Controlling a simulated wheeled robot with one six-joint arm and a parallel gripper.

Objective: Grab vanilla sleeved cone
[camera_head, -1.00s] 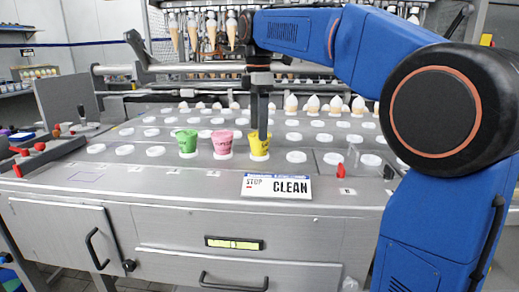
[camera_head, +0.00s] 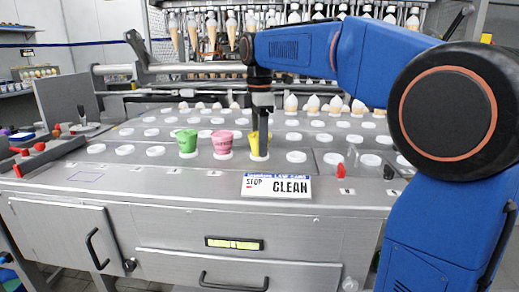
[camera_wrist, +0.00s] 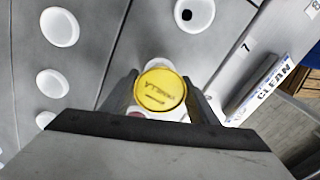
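The yellow vanilla sleeved cone (camera_head: 254,144) stands upright on a white round holder, the rightmost of three coloured sleeves in the front row. In the wrist view its round yellow lid (camera_wrist: 160,90), with dark lettering, faces the camera. My gripper (camera_head: 262,134) points straight down, low at the yellow cone, and a finger hides part of it in the head view. In the wrist view my gripper (camera_wrist: 160,92) has one finger on each side of the cone and looks open. Slim gaps seem to show between the fingers and the lid; contact lower down is hidden.
A pink sleeve (camera_head: 222,143) stands close to the left of the yellow one, with a green sleeve (camera_head: 187,142) further left. Several empty white holders (camera_head: 296,157) surround them. A "CLEAN" sign (camera_head: 276,186) is at the front edge. Cones (camera_head: 337,104) stand at the back.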

